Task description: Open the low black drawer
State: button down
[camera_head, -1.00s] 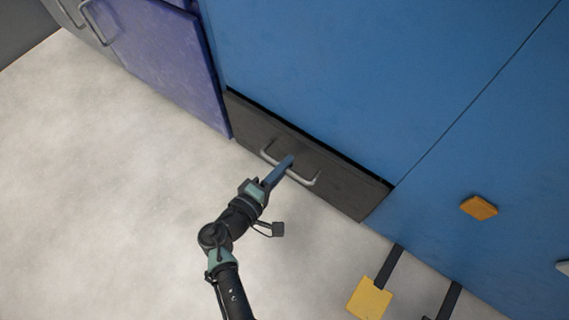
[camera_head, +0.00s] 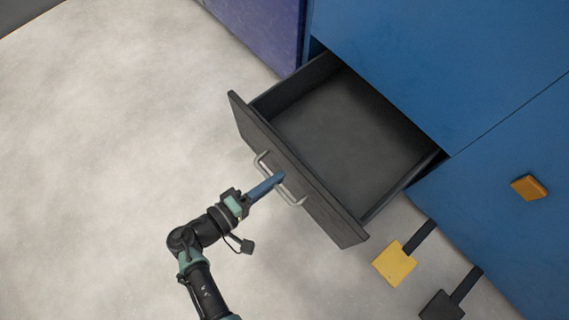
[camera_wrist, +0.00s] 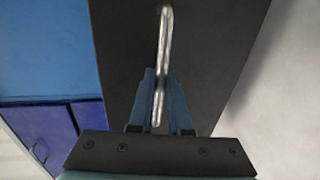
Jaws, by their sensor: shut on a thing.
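The low black drawer (camera_head: 293,168) stands pulled well out from the bottom of the blue cabinet in the head view. Its inside shows and looks empty. Its front carries a silver bar handle (camera_head: 263,162). My gripper (camera_head: 279,178) is shut on the handle near its middle. In the wrist view, the handle (camera_wrist: 167,45) runs down between the blue fingers of my gripper (camera_wrist: 159,98), and the dark drawer front (camera_wrist: 118,50) lies behind it.
The blue cabinet (camera_head: 430,60) rises above the drawer, with a purple door (camera_head: 262,25) to its left. An orange knob (camera_head: 529,187) is on the cabinet at right. A yellow pedal (camera_head: 394,264) and a black pedal (camera_head: 441,306) stick out low at right. The pale floor (camera_head: 110,130) at left is clear.

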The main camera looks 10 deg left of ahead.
jog(key=shift+f+v, duration=0.25)
jog(key=shift+v, duration=0.9)
jog(key=c, duration=0.9)
grip_release()
jog(key=shift+o, duration=0.2)
jog(key=p+v, duration=0.3)
jog(key=v, duration=1)
jog(key=shift+w, duration=0.1)
